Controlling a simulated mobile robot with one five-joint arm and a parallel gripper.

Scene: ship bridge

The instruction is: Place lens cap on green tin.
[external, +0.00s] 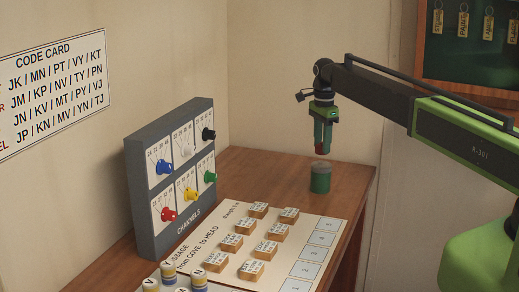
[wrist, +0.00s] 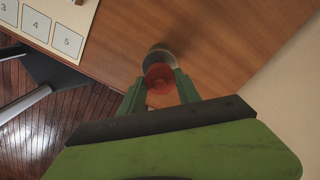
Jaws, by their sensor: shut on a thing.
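My gripper (external: 320,151) points straight down at the back right of the table and is shut on a small red round thing, seemingly the lens cap (wrist: 159,76). In the external view only a red sliver of the cap shows between the fingers. The green tin (external: 320,180) stands upright on the table just below my gripper, with a small gap between.
A grey panel (external: 175,175) with coloured knobs stands at the left. A message board (external: 300,262) with several wooden blocks lies in front of the tin. Several capped cylinders (external: 168,272) stand at the near edge. The wooden table (external: 255,168) is clear around the tin; its right edge is close.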

